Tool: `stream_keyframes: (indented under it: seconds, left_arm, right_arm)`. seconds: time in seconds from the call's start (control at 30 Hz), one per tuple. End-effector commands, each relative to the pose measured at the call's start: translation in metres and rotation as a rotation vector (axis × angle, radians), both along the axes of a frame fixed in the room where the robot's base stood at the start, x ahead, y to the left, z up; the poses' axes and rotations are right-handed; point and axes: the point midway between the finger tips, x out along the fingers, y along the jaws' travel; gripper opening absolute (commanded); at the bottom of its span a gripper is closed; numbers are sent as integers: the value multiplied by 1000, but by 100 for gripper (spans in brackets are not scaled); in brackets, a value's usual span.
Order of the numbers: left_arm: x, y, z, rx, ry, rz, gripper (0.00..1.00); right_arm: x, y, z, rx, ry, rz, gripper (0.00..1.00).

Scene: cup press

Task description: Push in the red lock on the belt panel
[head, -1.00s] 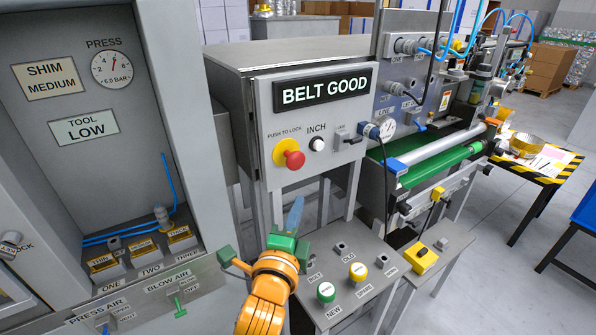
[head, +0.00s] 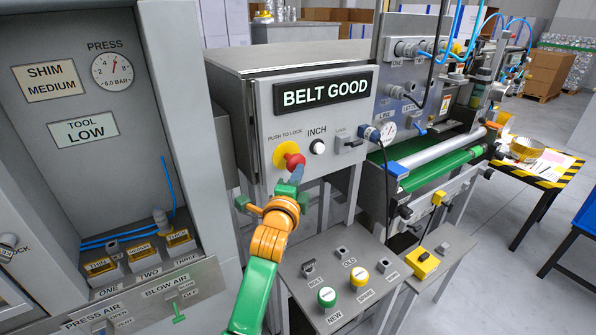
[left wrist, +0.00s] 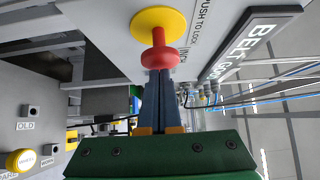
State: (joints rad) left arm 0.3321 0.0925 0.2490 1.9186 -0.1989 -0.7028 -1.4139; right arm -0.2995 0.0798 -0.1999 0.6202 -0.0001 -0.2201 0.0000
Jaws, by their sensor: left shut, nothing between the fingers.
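The red lock (head: 291,155) is a mushroom button on a yellow disc (head: 283,149), labelled PUSH TO LOCK, on the grey belt panel (head: 266,100) under the BELT GOOD sign. My left gripper (head: 297,172) is shut and empty, its blue-grey fingertips at the red button's lower right edge in the head view. In the left wrist view the shut fingers (left wrist: 161,90) point straight at the red head (left wrist: 158,58), their tips at or just against it. The red stem shows between head and yellow disc. My right gripper is not in view.
A white INCH button (head: 317,147) and a small LOCK switch (head: 350,142) are to the right of the red lock. Below stands a grey box with a green button (head: 326,297) and a yellow button (head: 359,275). The press cabinet (head: 185,90) stands close on the left.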

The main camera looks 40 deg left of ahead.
Motion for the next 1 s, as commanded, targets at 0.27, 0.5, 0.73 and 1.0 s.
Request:
stream_keyframes:
  seconds: [0.27, 0.5, 0.73, 1.0]
  left_arm:
    - [0, 1, 0, 0, 0, 0, 0]
    - [8, 20, 1, 3, 1, -1, 0]
    - [9, 22, 0, 1, -2, 0, 0]
    - [10, 22, 1, 1, 0, -1, 0]
  right_arm:
    - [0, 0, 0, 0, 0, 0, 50]
    - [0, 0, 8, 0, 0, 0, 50]
    - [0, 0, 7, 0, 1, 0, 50]
    - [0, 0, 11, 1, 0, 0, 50]
